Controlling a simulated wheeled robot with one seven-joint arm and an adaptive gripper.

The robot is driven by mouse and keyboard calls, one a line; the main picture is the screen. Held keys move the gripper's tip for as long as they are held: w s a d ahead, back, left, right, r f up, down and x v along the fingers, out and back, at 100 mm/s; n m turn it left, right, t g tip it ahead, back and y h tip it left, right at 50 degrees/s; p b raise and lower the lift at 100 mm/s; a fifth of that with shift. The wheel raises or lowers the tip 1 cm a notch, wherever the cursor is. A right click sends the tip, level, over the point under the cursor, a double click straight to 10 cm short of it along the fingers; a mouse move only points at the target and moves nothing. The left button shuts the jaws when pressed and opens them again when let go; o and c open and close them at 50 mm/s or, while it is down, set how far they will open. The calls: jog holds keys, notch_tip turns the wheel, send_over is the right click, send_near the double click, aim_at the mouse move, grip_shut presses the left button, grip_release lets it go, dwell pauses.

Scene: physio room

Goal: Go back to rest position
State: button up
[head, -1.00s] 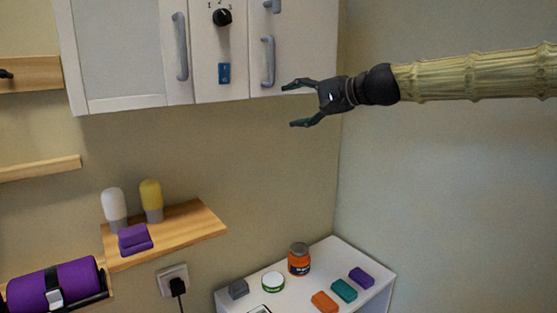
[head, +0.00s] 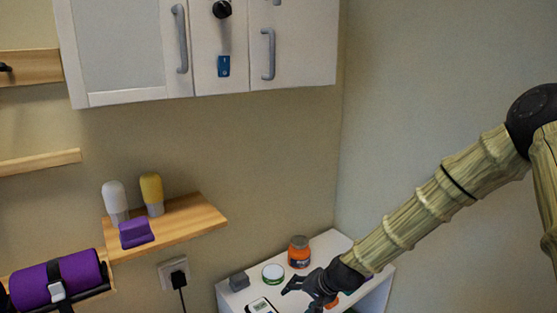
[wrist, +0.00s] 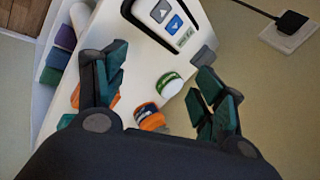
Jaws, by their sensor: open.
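My gripper (head: 298,300) is open and empty, low over the white table (head: 330,243) at the bottom right of the head view. My arm slants down to it from the upper right. In the wrist view the two dark fingers with teal pads (wrist: 163,82) are spread apart above the table, with nothing held between them. A white tin with a green rim (wrist: 170,85) and an orange jar (wrist: 150,117) show below and between the fingers.
The grey block (head: 239,281), the tin (head: 273,274), the orange jar (head: 299,252) and a device with arrow buttons (wrist: 165,20) are close to my gripper. Coloured blocks are partly hidden by it. A wall cabinet (head: 125,45) and wooden shelf (head: 190,222) stand left; the right wall is bare.

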jog(key=s+d+f+n+g+h, duration=0.1)
jog(key=s+d+f, duration=0.3)
jog(key=s+f, duration=0.65)
jog(key=s+d+f+n+g+h, duration=0.2)
jog(key=s+d+f, duration=0.2)
jog(key=s+f, duration=0.6)
jog(key=s+d+f+n+g+h, duration=0.1)
jog(key=s+d+f, duration=0.15)
jog(key=s, duration=0.45)
jog(key=s+d+f+n, duration=0.1)
jog(key=s+d, duration=0.2)
jog(key=s, duration=0.4)
jog(key=s+d+f+n+g+h, duration=0.1)
jog(key=s+d, duration=0.2)
jog(key=s, duration=0.5)
notch_tip(320, 180, down, 7)
jog(key=b, duration=0.7)
jog(key=shift+w+a, duration=0.15)
jog(key=shift+w, duration=0.05)
